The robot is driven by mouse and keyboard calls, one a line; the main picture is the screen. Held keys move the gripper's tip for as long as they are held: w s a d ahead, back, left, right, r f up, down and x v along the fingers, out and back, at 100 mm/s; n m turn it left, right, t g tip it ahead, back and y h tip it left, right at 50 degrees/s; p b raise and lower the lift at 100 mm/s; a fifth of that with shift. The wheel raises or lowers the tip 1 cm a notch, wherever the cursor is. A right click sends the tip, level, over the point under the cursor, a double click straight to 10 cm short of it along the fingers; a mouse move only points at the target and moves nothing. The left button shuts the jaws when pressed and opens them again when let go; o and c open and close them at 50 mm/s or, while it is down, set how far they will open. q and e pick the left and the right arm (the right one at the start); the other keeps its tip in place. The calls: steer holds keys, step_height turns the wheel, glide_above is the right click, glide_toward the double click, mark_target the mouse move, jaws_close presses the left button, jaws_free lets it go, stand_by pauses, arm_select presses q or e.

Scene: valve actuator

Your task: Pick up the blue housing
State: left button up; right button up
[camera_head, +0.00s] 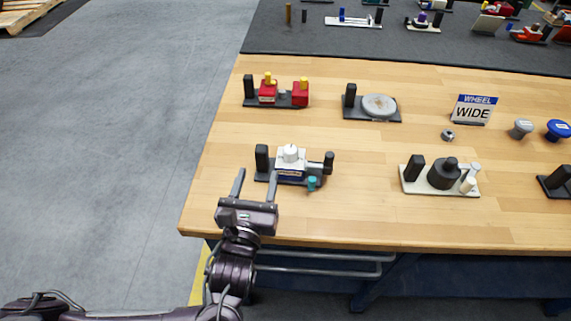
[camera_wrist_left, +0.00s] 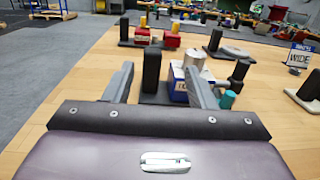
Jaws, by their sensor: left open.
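The blue housing (camera_head: 291,173), blue below with a white top and a pale cylinder, sits on a dark base plate near the table's front left. A black post (camera_head: 262,158) stands at its left, and a dark knob and a teal part are at its right. My left gripper (camera_head: 256,178) is open and empty, just in front of this fixture. In the left wrist view the post (camera_wrist_left: 151,70) shows between the fingers. The housing (camera_wrist_left: 178,84) is partly hidden behind the right finger there. My right gripper is not in view.
A red block fixture (camera_head: 268,92) and a round grey disc fixture (camera_head: 379,106) stand behind. A cream plate with a black part (camera_head: 443,174) and a "WHEEL WIDE" sign (camera_head: 474,109) are to the right. The table's left edge is close to my gripper.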

mark_target(262, 145)
arm_select(q)
steer(key=shift+s+a+f, duration=0.25)
steer(key=shift+s+a, duration=0.05)
steer(key=shift+a, duration=0.05)
steer(key=shift+w+a+y, duration=0.1)
steer(key=shift+w+y, duration=0.2)
steer(key=w, duration=1.1)
steer(key=shift+w+d+f, duration=0.1)
steer(key=shift+w+d, duration=0.05)
steer(key=shift+d, duration=0.2)
jaws_close()
